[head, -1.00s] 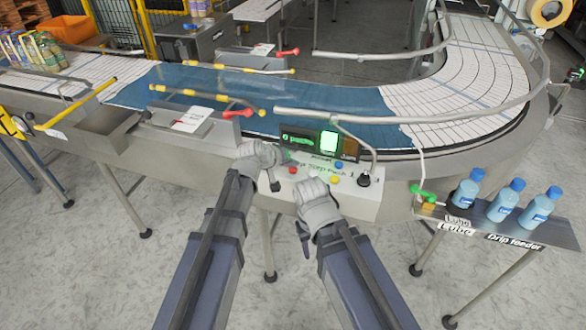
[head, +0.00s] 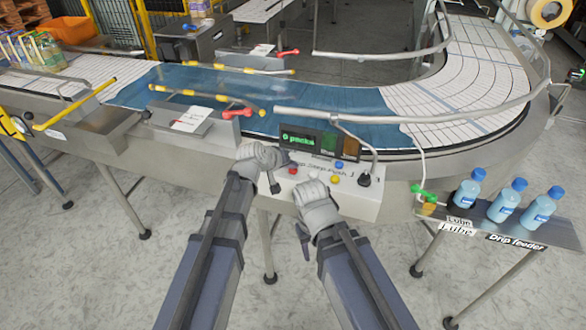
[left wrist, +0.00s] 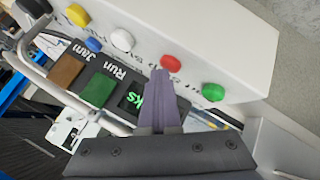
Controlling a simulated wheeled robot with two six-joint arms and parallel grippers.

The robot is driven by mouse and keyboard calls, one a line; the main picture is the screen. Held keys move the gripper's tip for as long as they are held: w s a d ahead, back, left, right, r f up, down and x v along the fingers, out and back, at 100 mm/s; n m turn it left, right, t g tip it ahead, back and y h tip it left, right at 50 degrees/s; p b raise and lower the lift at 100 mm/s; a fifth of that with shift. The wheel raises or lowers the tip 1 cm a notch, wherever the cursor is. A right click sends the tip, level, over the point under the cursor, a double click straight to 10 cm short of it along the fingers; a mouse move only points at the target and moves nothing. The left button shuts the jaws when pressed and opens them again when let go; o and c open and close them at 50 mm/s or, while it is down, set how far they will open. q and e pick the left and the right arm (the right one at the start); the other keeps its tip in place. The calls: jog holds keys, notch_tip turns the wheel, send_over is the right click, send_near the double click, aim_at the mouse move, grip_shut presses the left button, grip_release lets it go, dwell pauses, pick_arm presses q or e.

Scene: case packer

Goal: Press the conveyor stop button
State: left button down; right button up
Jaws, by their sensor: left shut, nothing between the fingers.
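The control box (head: 355,200) stands on the front of the conveyor. Its red button (head: 292,170) shows in the head view just right of my left gripper (head: 273,184). In the left wrist view the red button (left wrist: 171,62) is beside the tip of my shut, empty left fingers (left wrist: 160,76); contact cannot be told. A green button (left wrist: 213,92) is on the other side, hidden in the head view. White (left wrist: 122,40), blue (left wrist: 93,45) and yellow (left wrist: 77,14) buttons follow. The Run lamp (left wrist: 98,90) is dim green. My right gripper (head: 313,187) is at the box's front edge; its fingers are unclear.
The display (head: 299,140) reads 0 packs. A black knob (head: 364,180) with a cable is at the box's right end. Blue bottles (head: 508,200) stand on a shelf at right. The conveyor belt (head: 220,88) runs behind, with guide rails above it.

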aim_at(291, 172)
pick_arm(q)
jog(key=shift+r+p, duration=0.95)
notch_tip(291, 172, up, 5)
jog(key=p, duration=0.5)
jog(key=c, duration=1.6)
grip_release()
dwell(0.3)
